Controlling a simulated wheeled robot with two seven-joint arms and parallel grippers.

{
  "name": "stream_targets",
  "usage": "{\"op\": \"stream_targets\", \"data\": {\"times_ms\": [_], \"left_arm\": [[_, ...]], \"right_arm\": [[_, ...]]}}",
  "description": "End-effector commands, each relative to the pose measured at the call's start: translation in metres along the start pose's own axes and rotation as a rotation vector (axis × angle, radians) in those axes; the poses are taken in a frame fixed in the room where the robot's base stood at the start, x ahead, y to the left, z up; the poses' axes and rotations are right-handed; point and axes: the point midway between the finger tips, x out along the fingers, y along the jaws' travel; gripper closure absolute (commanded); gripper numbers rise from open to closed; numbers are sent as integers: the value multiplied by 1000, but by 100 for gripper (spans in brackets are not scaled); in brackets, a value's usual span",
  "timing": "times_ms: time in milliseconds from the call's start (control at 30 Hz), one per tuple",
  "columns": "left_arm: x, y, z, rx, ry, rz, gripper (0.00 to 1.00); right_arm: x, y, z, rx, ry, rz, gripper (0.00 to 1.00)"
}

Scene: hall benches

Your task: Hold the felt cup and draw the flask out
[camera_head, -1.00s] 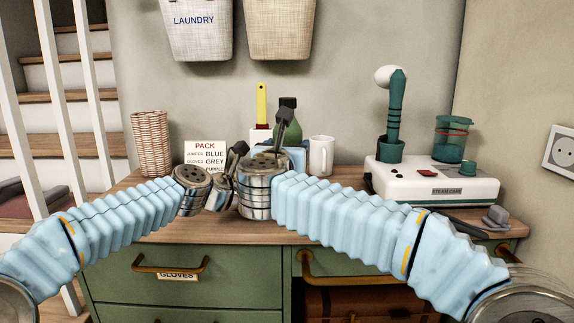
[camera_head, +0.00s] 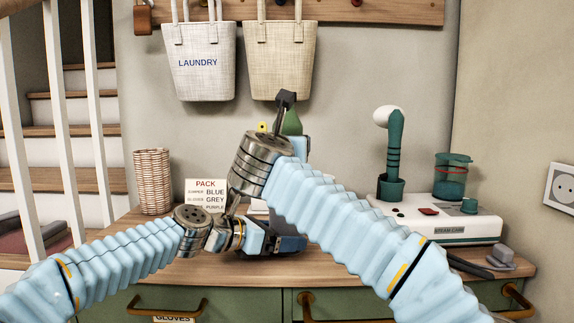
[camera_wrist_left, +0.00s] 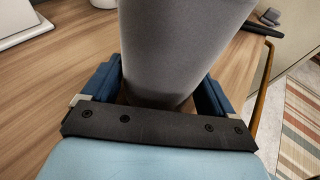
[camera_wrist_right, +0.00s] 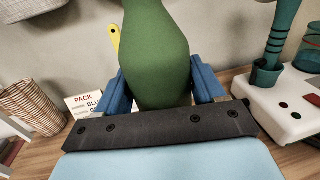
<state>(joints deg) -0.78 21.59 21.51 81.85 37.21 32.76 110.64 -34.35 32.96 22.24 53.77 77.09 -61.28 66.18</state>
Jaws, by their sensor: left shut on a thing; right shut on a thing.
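The grey felt cup (camera_wrist_left: 185,45) stands between the fingers of my left gripper (camera_wrist_left: 160,95), which is shut on it. In the head view my left gripper (camera_head: 285,243) is low over the bench, and my right arm hides most of the cup. The green flask (camera_wrist_right: 157,50) is between the fingers of my right gripper (camera_wrist_right: 160,92), which is shut on it. In the head view the flask (camera_head: 292,122) shows partly behind my right wrist, higher than the left gripper. The flask's lower end is hidden, so I cannot tell whether it is clear of the cup.
A wicker basket (camera_head: 153,182) and a PACK card (camera_head: 206,194) stand at the left. The white steam unit (camera_head: 440,219) with its green parts stands at the right. Two fabric bags, one marked LAUNDRY (camera_head: 199,63), hang on the wall above.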

Motion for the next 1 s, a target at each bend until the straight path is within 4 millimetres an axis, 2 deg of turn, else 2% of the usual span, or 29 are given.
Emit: {"op": "stream_targets", "data": {"times_ms": [100, 333, 367, 400, 433, 667, 833, 1000], "left_arm": [[0, 0, 0, 0, 1, 0, 30], [0, 0, 0, 0, 1, 0, 30], [0, 0, 0, 0, 1, 0, 9], [0, 0, 0, 0, 1, 0, 3], [0, 0, 0, 0, 1, 0, 0], [-1, 0, 0, 0, 1, 0, 0], [-22, 2, 0, 1, 0, 5, 0], [-61, 2, 0, 1, 1, 6, 0]], "right_arm": [[-1, 0, 6, 2, -2, 1, 74], [-1, 0, 7, 0, -2, 1, 74], [-1, 0, 7, 1, -2, 1, 74], [-1, 0, 7, 1, -2, 1, 74], [-1, 0, 7, 1, -2, 1, 74], [-1, -1, 6, 1, -2, 1, 74], [-1, -1, 6, 1, -2, 1, 74], [0, 0, 6, 1, -2, 1, 74]]}}
